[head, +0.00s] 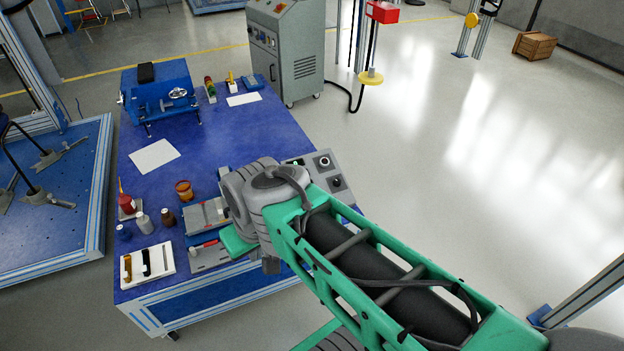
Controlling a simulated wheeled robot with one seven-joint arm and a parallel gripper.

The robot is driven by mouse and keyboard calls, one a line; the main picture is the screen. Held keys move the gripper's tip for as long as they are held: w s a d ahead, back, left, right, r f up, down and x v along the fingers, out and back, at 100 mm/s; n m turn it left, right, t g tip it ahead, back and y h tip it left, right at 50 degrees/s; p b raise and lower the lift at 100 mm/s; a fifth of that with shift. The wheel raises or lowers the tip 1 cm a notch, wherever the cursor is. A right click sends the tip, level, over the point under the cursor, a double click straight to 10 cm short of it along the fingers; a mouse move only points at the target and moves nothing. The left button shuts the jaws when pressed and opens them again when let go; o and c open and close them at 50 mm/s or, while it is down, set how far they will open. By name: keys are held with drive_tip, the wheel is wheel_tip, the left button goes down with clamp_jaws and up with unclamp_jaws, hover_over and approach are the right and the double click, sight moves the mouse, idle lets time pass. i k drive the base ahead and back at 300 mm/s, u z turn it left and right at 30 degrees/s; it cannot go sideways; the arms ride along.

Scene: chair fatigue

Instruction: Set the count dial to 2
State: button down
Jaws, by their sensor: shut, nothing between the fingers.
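A grey control panel (333,169) lies at the right edge of the blue table, partly covered by my arm. A round dial (323,161) and a dark knob (336,182) show on it; I cannot tell which is the count dial, and their markings are too small to read. My green and grey arm reaches in from the lower right and ends in grey joints over the table, just left of the panel. My gripper's fingers are hidden behind the arm.
The blue table (235,135) holds a blue vise-like fixture (160,97), white sheets (154,156), bottles, a brown jar (184,190), grey trays (207,215) and a white tool tray (147,264). A grey cabinet (290,50) stands behind. The floor right of the table is clear.

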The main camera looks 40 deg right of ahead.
sight(324, 162)
drive_tip(key=k, duration=0.5)
drive_tip(key=z, duration=0.95)
drive_tip(key=i, duration=1.1)
drive_tip(key=u, duration=0.65)
drive_tip(key=i, duration=0.45)
drive_tip(key=u, duration=0.5)
